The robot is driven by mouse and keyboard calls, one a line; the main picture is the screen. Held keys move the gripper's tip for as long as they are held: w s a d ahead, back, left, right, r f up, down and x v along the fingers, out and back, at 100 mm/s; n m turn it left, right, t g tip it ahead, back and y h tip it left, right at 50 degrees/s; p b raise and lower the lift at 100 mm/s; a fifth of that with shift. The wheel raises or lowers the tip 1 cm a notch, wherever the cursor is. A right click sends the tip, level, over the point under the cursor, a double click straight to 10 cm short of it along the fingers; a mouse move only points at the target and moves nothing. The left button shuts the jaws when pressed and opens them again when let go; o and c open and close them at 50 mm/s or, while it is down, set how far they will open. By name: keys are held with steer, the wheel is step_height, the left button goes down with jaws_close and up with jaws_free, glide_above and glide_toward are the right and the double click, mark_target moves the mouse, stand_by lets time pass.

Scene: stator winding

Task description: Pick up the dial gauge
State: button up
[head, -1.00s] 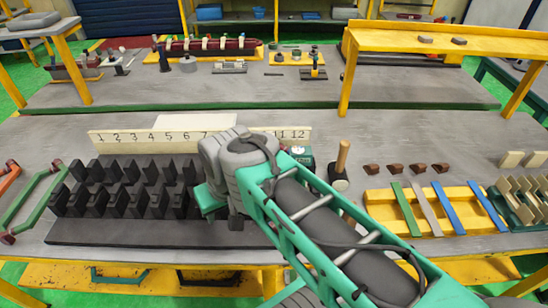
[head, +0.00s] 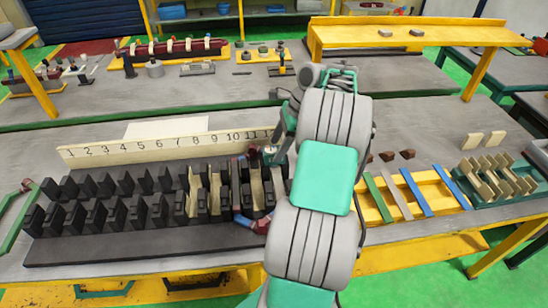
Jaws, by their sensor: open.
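I cannot pick out the dial gauge with certainty. A small green and pale thing (head: 270,154) shows just below the right end of the numbered strip, beside my wrist; it may be the gauge, but it is too small and covered to tell. My arm rises from the bottom, bends over near the back of the front bench and comes down on its left side. My gripper (head: 272,158) is low there, open, mostly hidden by my own links and close to the small thing. I see nothing held in it.
The black slotted stator block (head: 130,245) lies left of my arm, with cream liners and a dark red-ended coil (head: 260,227) in its right slots. The numbered strip (head: 90,153) stands behind it. A yellow tray (head: 375,211) with coloured strips is at right.

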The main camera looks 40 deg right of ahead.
mark_target(275, 149)
steer(key=x, duration=0.3)
steer(key=shift+w+a+f, duration=0.1)
steer(key=shift+f, duration=0.05)
jaws_close()
stand_by(0.5)
steer(key=shift+r, duration=0.45)
step_height(275, 149, up, 3)
steer(key=shift+r+p, duration=0.1)
steer(key=shift+p, duration=0.2)
steer(key=s+a+r+p, duration=0.3)
steer(key=s+a+r, duration=0.1)
steer(key=r, duration=0.3)
steer(key=s+a+r+p, duration=0.2)
steer(key=s+a+r, duration=0.1)
steer(key=s+r, duration=0.4)
steer(key=shift+s+a+p, duration=0.35)
steer(key=shift+a+p, duration=0.05)
